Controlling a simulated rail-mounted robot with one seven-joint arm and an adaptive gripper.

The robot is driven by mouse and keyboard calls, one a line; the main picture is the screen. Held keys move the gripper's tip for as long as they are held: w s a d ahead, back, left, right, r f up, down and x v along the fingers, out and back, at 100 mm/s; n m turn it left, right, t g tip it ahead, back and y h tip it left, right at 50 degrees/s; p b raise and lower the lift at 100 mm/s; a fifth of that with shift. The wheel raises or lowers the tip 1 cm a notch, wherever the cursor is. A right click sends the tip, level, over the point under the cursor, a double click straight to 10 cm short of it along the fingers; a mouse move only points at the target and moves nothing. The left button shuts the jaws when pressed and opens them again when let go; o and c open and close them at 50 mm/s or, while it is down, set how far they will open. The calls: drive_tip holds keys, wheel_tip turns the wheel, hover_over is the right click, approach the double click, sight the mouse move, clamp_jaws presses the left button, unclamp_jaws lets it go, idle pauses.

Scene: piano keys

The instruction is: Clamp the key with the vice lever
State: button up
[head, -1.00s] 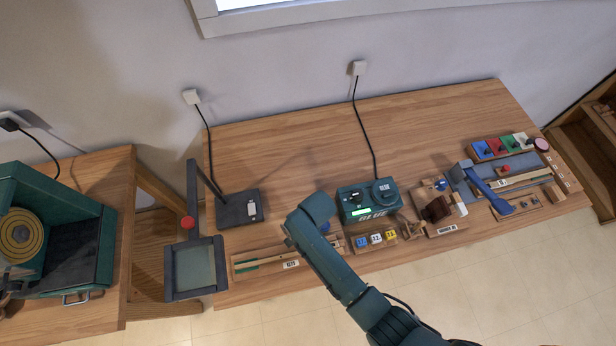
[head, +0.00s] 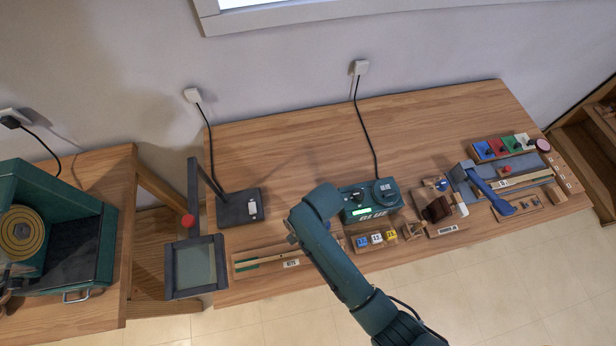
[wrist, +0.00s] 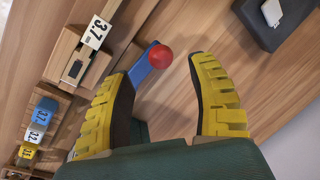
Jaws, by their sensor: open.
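A blue lever (wrist: 141,70) with a red ball knob (wrist: 160,56) shows in the wrist view beside a wooden block (wrist: 68,57) with a 3.7 label. My gripper (wrist: 158,72) is open, its yellow-padded fingers on either side of the lever and knob. The knob lies between the fingertips; I cannot tell whether either finger touches it. In the head view my arm hides the gripper and most of this fixture. I cannot make out a key in the fixture. A tray labelled KEYS (head: 291,263) holds long thin pieces left of my arm.
Blue, white and yellow number blocks (wrist: 36,130) lie near the fixture. A teal machine (head: 368,203) stands right of my arm. A lamp with a dark base (head: 240,208) stands behind the tray. Another blue lever (head: 490,190) is at the right. The table's back middle is clear.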

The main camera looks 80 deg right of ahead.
drive_tip(key=v, duration=0.6)
drive_tip(key=shift+r, duration=0.4)
drive_tip(key=shift+s, duration=0.1)
